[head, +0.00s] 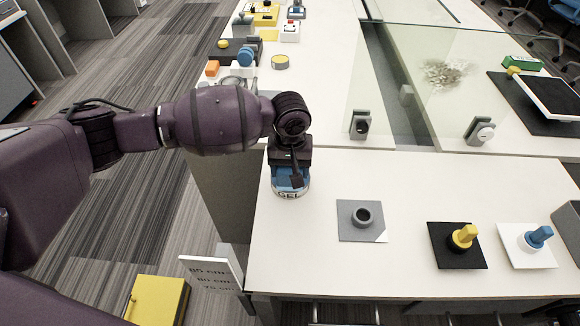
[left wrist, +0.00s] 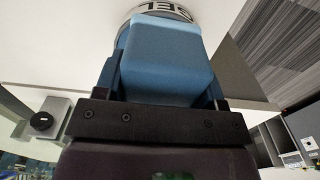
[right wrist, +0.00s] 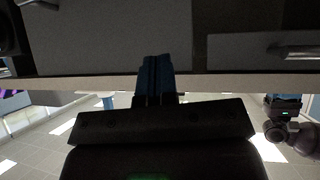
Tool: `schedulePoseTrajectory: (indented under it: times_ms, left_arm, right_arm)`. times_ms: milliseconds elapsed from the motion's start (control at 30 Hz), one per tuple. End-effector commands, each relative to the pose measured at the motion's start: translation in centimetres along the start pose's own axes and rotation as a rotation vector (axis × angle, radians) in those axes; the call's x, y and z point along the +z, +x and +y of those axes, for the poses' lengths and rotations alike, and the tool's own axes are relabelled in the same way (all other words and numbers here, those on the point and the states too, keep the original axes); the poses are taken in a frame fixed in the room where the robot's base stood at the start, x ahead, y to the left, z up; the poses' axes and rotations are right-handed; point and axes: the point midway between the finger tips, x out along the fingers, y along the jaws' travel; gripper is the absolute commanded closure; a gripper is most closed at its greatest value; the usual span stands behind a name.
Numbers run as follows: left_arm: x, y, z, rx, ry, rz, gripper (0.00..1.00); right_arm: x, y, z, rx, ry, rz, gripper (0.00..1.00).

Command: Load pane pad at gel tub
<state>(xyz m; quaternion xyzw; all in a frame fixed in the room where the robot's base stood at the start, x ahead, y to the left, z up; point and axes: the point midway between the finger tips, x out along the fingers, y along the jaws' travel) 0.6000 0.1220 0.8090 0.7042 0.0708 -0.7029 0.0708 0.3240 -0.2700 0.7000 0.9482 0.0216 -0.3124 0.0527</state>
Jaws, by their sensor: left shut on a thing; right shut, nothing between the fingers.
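My left gripper (head: 288,178) points down at the near left part of the white table. It is shut on a blue block, which I take as the pane pad (left wrist: 165,60). The gel tub (head: 290,193), a round tub with GEL lettering, is directly beneath it. Its lettered rim (left wrist: 158,13) shows at the pad's far end in the left wrist view. The pad looks in or against the tub's opening; the contact is hidden. A glass pane (head: 480,95) with a pale smudge (head: 445,74) stands at the right. My right gripper (right wrist: 156,75) is shut and empty, outside the head view.
A grey plate with a ring (head: 346,229) lies right of the tub. Yellow (head: 463,236) and blue (head: 539,236) knobbed pieces stand on square plates farther right. Pane clamps (head: 360,125) rise behind. A drawer front (right wrist: 110,38) is close to my right gripper.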

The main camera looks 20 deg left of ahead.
Motion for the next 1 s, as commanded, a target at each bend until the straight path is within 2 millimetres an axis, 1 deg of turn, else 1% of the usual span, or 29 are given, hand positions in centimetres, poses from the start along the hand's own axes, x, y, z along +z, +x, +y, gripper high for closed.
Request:
schedulePoseTrajectory:
  times_ms: [333,1000]
  left_arm:
    - [0.11,0.23,-0.02,-0.001,0.000,-0.003,0.55]
    - [0.17,0.34,-0.02,-0.001,0.001,-0.005,0.55]
  right_arm:
    - [0.08,-0.15,0.07,0.001,-0.001,-0.002,1.00]
    - [-0.39,-0.11,-0.16,0.002,0.011,0.006,1.00]
